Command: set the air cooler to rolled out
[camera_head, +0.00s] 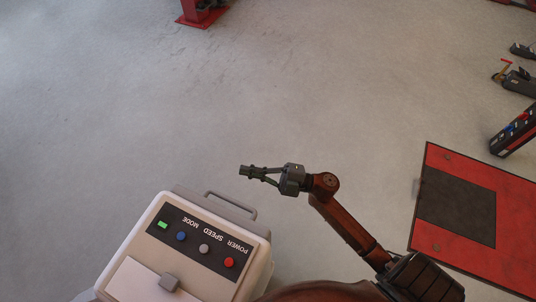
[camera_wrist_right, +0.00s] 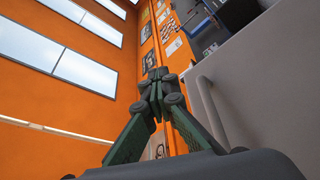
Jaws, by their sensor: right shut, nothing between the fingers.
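The air cooler (camera_head: 206,273) is a pale box at the bottom of the head view. Its dark control panel (camera_head: 193,245) carries a green light, coloured buttons and labels that read upside down. A grey bar handle (camera_head: 230,204) stands out from its far edge. My right gripper (camera_head: 246,171) is shut and empty, beyond the handle and apart from it. In the right wrist view the closed fingertips (camera_wrist_right: 157,75) point up past a grey panel (camera_wrist_right: 275,85) with a bar handle (camera_wrist_right: 213,108). My left gripper is not in view.
Grey floor (camera_head: 200,110) is open beyond the cooler. A red and black platform (camera_head: 455,215) lies at the right. A dark unit with coloured knobs (camera_head: 514,130) and a jack-like tool (camera_head: 515,79) are at the right edge. A red base (camera_head: 202,14) stands at the top.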

